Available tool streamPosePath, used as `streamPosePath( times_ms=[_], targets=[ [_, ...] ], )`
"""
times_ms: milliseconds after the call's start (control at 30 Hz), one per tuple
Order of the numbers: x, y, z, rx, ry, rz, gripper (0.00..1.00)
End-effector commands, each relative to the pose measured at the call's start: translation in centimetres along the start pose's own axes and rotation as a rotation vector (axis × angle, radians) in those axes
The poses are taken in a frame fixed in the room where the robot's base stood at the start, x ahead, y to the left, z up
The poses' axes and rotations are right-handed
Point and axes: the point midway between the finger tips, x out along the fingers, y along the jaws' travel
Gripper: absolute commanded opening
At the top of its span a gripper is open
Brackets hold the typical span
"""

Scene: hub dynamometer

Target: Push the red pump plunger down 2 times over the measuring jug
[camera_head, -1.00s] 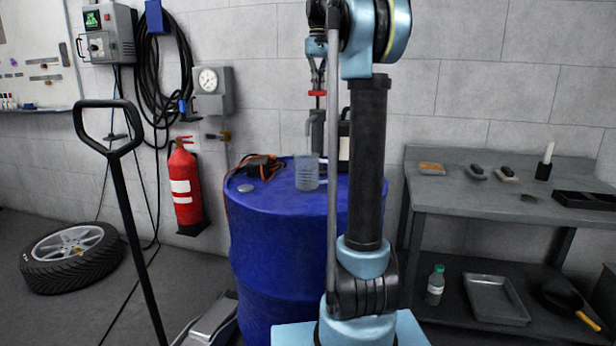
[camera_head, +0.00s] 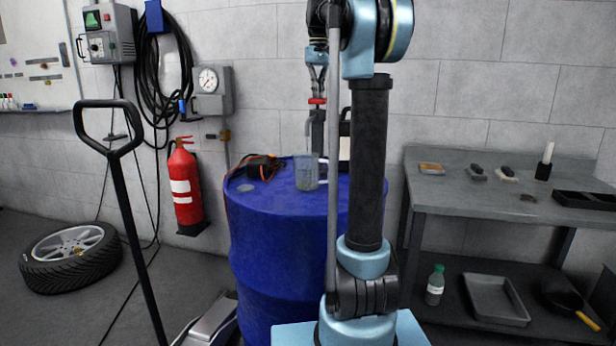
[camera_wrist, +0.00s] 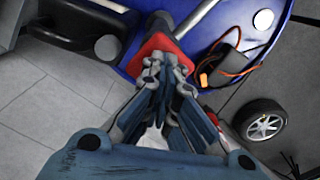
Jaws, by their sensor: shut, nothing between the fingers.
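The red pump plunger (camera_head: 317,101) tops the grey pump on the blue drum, left of my arm's upright link in the head view. My gripper (camera_head: 317,91) is shut and empty, pointing down with its fingertips at the top of the plunger, apparently touching it. In the wrist view the shut fingertips (camera_wrist: 165,72) lie over the red plunger (camera_wrist: 158,46). The clear measuring jug (camera_head: 307,173) stands upright on the drum, by the pump spout, with a little yellowish liquid low inside. I cannot make out the jug in the wrist view.
The blue drum (camera_head: 275,235) also bears a dark box with an orange cable (camera_head: 262,166) and a small round disc (camera_head: 229,172). A black container (camera_head: 344,140) stands behind my arm. A grey workbench (camera_head: 470,205) is at right, and a pallet-jack handle (camera_head: 122,150) at left.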

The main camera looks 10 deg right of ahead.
Motion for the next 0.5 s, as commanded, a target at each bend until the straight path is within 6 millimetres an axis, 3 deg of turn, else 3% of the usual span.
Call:
streamPosePath(
  times_ms=[500],
  targets=[
    [0.60,0.01,0.03,0.000,0.000,0.000,0.00]
  ],
)
